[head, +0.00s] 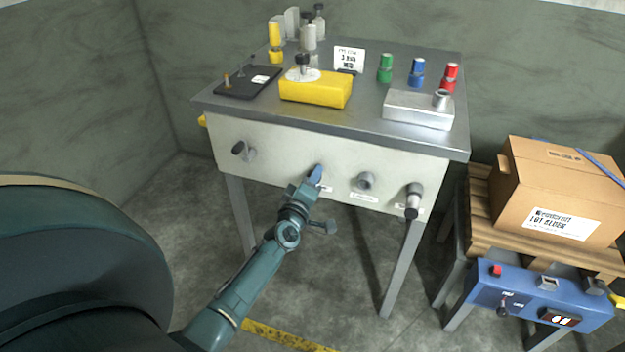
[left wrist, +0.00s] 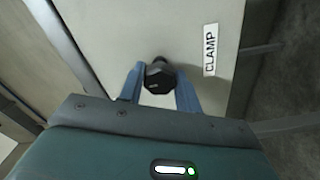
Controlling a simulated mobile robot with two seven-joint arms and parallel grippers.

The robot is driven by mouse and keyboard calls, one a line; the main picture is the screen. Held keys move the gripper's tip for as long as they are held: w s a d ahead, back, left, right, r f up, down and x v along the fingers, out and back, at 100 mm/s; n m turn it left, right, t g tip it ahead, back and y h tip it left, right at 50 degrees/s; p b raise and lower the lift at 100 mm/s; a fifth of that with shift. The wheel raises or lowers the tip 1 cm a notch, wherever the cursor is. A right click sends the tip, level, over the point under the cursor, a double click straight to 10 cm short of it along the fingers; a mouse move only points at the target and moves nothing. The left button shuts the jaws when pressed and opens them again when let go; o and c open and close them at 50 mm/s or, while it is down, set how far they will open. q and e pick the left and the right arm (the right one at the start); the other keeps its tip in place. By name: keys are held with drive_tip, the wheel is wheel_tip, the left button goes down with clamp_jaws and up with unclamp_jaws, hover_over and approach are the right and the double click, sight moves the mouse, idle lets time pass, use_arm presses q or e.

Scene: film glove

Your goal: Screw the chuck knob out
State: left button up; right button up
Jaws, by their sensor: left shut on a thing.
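The white front panel (head: 285,145) of the bench carries several knobs and fittings in a row. My left gripper (head: 314,173) reaches up to this panel, and its blue fingers are shut on a black, faceted knob (left wrist: 159,76), which shows between the two fingers in the left wrist view. A label reading CLAMP (left wrist: 210,50) is beside this knob; no chuck label is readable. The knob is hidden by my gripper in the head view. How far its thread is out cannot be told. My right gripper is not in view.
Other panel fittings are a dark knob (head: 240,148) at left, a grey round one (head: 366,181) and a dark handle (head: 413,200) at right. The bench top (head: 365,98) holds a yellow block (head: 316,92) and a metal block (head: 418,110). A cardboard box (head: 555,190) stands at right.

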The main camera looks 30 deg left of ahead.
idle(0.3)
use_arm(q)
drive_tip(key=o, duration=1)
drive_tip(key=shift+c, duration=0.2)
drive_tip(key=shift+s, duration=0.1)
drive_tip(key=p+v, duration=0.1)
drive_tip(key=v, duration=1.2)
drive_tip(key=shift+d, duration=0.1)
